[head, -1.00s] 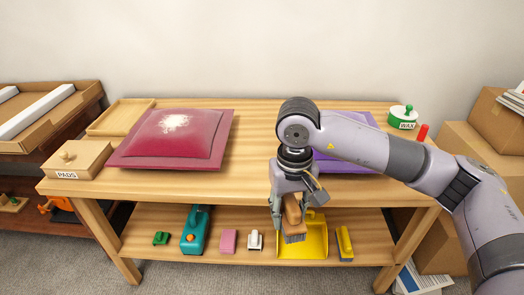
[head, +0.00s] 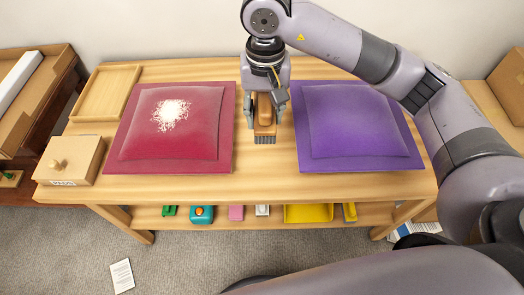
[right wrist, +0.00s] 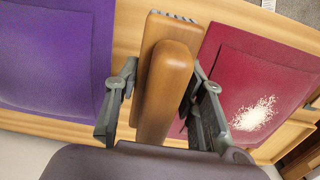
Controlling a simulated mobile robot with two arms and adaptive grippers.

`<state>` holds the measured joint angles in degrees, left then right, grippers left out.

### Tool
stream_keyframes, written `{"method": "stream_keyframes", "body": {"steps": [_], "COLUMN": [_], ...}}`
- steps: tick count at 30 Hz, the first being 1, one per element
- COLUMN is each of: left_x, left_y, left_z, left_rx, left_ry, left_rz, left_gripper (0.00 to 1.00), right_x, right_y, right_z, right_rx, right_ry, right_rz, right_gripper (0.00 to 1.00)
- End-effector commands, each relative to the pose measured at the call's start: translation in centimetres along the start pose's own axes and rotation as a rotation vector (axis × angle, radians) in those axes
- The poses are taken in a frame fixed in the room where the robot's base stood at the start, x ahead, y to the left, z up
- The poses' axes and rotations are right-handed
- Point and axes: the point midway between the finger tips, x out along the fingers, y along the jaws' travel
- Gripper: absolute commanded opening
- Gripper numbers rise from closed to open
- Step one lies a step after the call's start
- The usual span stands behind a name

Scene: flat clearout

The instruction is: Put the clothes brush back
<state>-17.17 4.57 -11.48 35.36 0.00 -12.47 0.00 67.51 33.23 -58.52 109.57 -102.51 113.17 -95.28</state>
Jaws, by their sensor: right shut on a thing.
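My right gripper (head: 265,104) is shut on a wooden clothes brush (head: 265,118) with dark bristles. It holds the brush over the tabletop, in the gap between the two cushions. In the right wrist view the brush (right wrist: 167,85) sits between the two grey fingers (right wrist: 160,100), its bristle end toward the top. A red cushion (head: 170,140) with a patch of white fluff (head: 171,115) lies to the left. A purple cushion (head: 355,125) lies to the right. Whether the brush touches the table is unclear. My left gripper is not in view.
A shallow wooden tray (head: 82,93) stands at the back left, with a PADS box (head: 70,160) in front of it. The lower shelf holds a teal bottle (head: 201,214), a pink block (head: 236,212) and a yellow dustpan (head: 308,213). The table's front strip (head: 265,185) is clear.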

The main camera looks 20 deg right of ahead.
Motion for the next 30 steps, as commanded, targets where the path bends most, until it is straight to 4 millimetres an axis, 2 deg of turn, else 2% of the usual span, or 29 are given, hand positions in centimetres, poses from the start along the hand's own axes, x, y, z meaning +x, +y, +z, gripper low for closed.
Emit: {"method": "stream_keyframes", "body": {"steps": [6,13,16,23,30], "left_x": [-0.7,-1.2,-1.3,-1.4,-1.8], "left_y": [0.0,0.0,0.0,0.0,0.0], "left_z": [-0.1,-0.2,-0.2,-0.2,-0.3], "left_rx": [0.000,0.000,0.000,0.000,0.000], "left_ry": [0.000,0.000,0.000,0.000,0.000], "left_rz": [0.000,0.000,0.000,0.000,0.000], "left_gripper": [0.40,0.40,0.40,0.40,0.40], "right_x": [6.0,11.6,13.1,14.7,18.0], "right_y": [0.2,0.1,0.1,0.1,0.1], "right_z": [0.2,0.2,0.1,0.1,0.1], "right_rx": [0.000,-0.001,-0.002,-0.001,0.000], "right_ry": [-0.008,-0.006,-0.004,-0.002,-0.002], "right_rz": [0.005,0.003,0.002,0.001,0.002], "right_gripper": [0.11,0.11,0.11,0.11,0.11]}}
